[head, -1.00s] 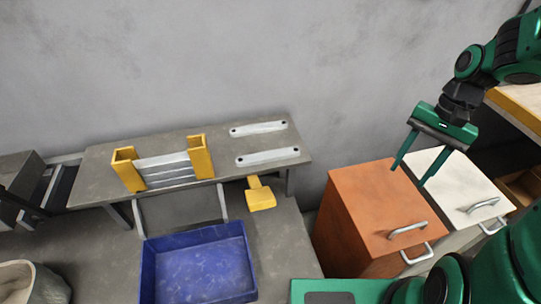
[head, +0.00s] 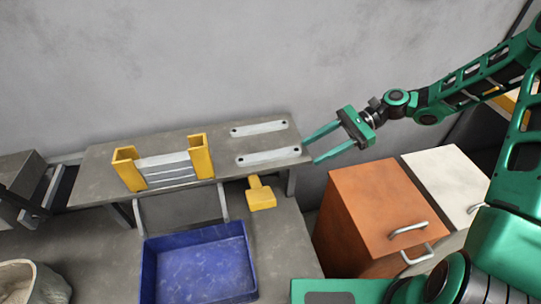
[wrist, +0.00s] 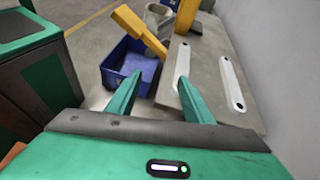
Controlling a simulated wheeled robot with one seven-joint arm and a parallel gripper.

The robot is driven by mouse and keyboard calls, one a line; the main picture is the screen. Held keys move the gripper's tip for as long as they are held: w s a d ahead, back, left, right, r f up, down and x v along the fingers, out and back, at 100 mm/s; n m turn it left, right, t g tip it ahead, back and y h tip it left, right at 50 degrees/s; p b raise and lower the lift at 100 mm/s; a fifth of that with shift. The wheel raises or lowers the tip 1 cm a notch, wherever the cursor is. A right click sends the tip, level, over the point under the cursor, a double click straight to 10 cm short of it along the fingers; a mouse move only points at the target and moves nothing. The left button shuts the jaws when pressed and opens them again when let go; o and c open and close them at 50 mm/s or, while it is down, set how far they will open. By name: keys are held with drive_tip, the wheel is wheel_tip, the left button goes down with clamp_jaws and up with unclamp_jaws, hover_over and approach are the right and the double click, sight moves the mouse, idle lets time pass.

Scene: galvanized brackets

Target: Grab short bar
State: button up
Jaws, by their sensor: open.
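Two light metal bars with a hole at each end lie flat on the grey raised shelf (head: 220,150). One bar (head: 259,128) lies nearer the wall and the other bar (head: 268,157) nearer the shelf's front. They look close in length; I cannot tell surely which is the short one. Both also show in the wrist view, the wall-side bar (wrist: 231,82) and the front bar (wrist: 183,62). My gripper (head: 311,149) is open and empty, fingers pointing left, just off the shelf's right end. In the wrist view, my gripper (wrist: 160,77) has its right finger near the front bar's end.
A yellow holder (head: 203,157) with several stacked bars stands left on the shelf. A yellow block-like item (head: 261,197) sticks out below the shelf's front edge. A blue bin (head: 200,265) sits below. Orange (head: 370,200) and white (head: 445,180) cabinets stand right.

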drive_tip(key=w+a+r+m+y, duration=0.1)
drive_tip(key=y, duration=0.1)
drive_tip(key=w+a+r+m+y, duration=0.1)
drive_tip(key=w+r, duration=0.1)
drive_tip(key=shift+a+r+y, duration=0.1)
drive_tip(key=shift+a+y, duration=0.15)
drive_tip(key=shift+y, duration=0.15)
drive_tip(key=shift+w+r+y, duration=0.35)
drive_tip(key=shift+y, duration=0.15)
approach(284, 152)
drive_tip(key=x, duration=0.2)
drive_tip(key=shift+w+a, duration=0.1)
drive_tip(key=shift+a, duration=0.25)
drive_tip(key=shift+a+f, duration=0.2)
drive_tip(key=shift+s+a+r, duration=0.1)
drive_tip(key=shift+s+a, duration=0.2)
drive_tip(key=shift+a, duration=0.3)
drive_tip(key=shift+s+a+r, duration=0.1)
drive_tip(key=shift+s+a, duration=0.15)
drive_tip(key=shift+a, duration=0.3)
drive_tip(key=shift+w+a+m, duration=0.1)
drive_tip(key=shift+a+m, duration=0.05)
drive_tip(key=shift+m, duration=0.15)
drive_tip(key=x, duration=0.5)
drive_tip(key=shift+a+f, duration=0.15)
drive_tip(key=shift+d, duration=0.5)
clamp_jaws()
